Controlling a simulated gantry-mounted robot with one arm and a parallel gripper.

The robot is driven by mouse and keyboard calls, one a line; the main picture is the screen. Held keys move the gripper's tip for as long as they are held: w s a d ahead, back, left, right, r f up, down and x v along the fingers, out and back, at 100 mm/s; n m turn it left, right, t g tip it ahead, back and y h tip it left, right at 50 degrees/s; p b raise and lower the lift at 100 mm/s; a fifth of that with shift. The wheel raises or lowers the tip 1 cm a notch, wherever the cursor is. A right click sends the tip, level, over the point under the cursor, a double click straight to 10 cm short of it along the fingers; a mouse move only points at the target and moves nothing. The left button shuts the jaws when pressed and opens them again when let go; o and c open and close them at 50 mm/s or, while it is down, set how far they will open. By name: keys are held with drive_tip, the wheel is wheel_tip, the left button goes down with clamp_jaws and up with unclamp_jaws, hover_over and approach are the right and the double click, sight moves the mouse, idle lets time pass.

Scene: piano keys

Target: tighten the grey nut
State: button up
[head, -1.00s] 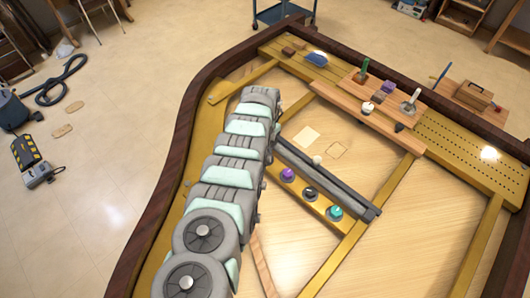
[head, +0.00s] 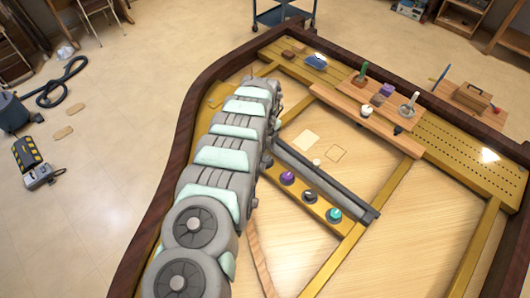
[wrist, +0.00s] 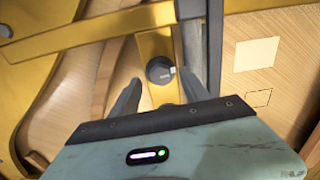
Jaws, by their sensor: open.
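The grey nut (wrist: 160,70) is a dark grey round knob with a small pale mark, on a gold strip (wrist: 153,44) in the wrist view. My gripper (wrist: 161,78) is open, with one finger on each side of the nut and visible gaps between. I cannot tell the fingertips' height relative to it. The head view does not clearly show the gripper or this nut; my arm covers that area. It shows a purple nut (head: 287,178), a black nut (head: 310,195) and a teal nut (head: 334,215) in a row on the gold strip.
A dark rail (head: 325,180) runs beside the nut row; it also shows close to the right finger in the wrist view (wrist: 215,40). A small pale knob (head: 316,162) stands beyond it. A wooden shelf (head: 370,120) with several small items is farther back.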

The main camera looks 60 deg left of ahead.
sight(265, 157)
wheel_tip(265, 157, up, 7)
drive_tip(key=shift+b, duration=0.4)
idle(0.5)
